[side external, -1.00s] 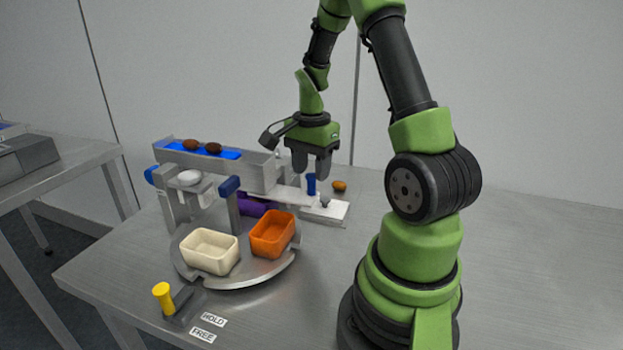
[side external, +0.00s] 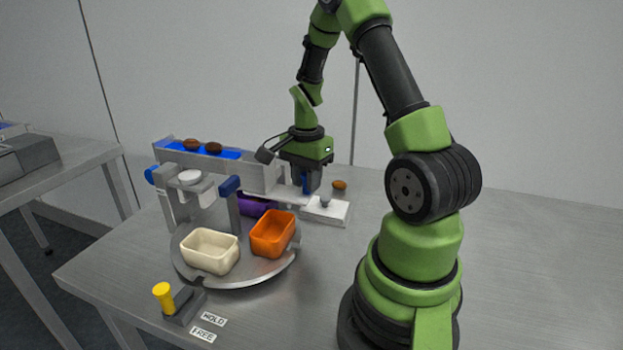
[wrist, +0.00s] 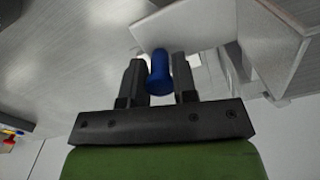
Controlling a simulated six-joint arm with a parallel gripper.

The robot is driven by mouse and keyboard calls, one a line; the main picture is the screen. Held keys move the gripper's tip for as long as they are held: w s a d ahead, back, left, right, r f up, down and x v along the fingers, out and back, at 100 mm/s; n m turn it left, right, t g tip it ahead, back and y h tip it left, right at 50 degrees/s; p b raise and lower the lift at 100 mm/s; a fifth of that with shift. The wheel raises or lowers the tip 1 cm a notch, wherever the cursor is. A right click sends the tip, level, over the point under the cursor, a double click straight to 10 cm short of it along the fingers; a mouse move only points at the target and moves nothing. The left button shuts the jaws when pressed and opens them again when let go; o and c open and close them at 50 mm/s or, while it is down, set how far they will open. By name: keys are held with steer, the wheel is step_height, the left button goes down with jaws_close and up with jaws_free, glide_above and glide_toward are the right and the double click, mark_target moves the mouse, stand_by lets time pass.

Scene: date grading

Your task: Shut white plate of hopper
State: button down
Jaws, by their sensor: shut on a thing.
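The white plate (side external: 283,195) of the hopper (side external: 262,178) lies low at the hopper's right end. It also shows in the wrist view (wrist: 180,30), with a blue knob (wrist: 158,75) standing on it. My gripper (side external: 306,187) points down over the plate and is shut on the blue knob. In the wrist view the knob is between my two fingers (wrist: 158,80). The plate's inner part is hidden, so I cannot tell how far it reaches into the hopper.
Dates (side external: 213,147) lie on the blue strip (side external: 185,148). A loose date (side external: 339,185) sits near a white pad (side external: 335,215). A turntable (side external: 235,280) carries cream (side external: 209,262) and orange (side external: 270,247) trays. A yellow-topped lever (side external: 163,296) stands at the front. The table's right is clear.

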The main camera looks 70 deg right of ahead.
mark_target(292, 190)
steer(key=shift+w, duration=1.75)
steer(key=c, duration=1)
jaws_free()
steer(key=shift+c, duration=0.2)
steer(key=shift+r, duration=0.1)
step_height(292, 190, up, 10)
